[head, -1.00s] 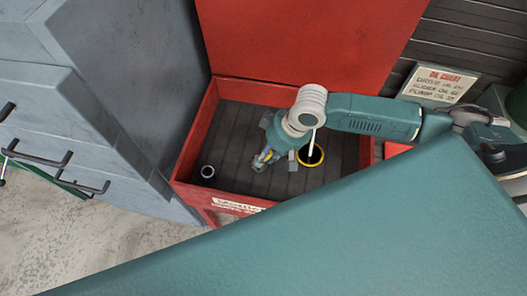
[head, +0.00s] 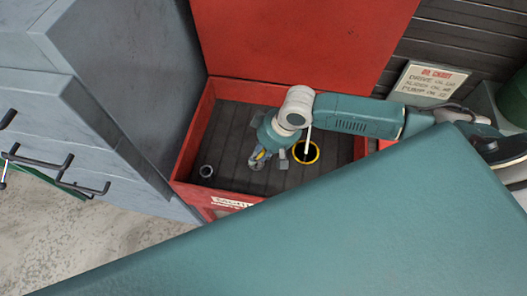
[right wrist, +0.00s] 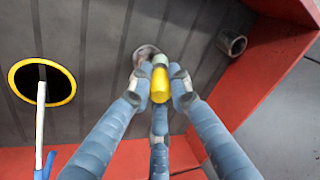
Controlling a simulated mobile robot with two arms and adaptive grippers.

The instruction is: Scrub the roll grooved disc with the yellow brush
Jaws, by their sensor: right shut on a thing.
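My right gripper (head: 258,160) points down into the red chest and is shut on the yellow brush. In the right wrist view, the brush (right wrist: 160,80) is a yellow piece held between the blue fingers of the gripper (right wrist: 160,85). A round grey disc (right wrist: 143,52) lies on the dark floor just beyond the brush, partly covered by it and the fingertips; it looks like the roll grooved disc. I cannot tell whether brush and disc touch. In the head view the gripper hides the disc. My left gripper is not in view.
A grey metal ring (head: 206,171) lies near the chest's left wall, also in the right wrist view (right wrist: 232,42). A yellow-rimmed dark round thing (head: 314,154) with a white stick is right of my gripper. The red chest's walls (head: 190,135) surround the work; grey drawers stand left.

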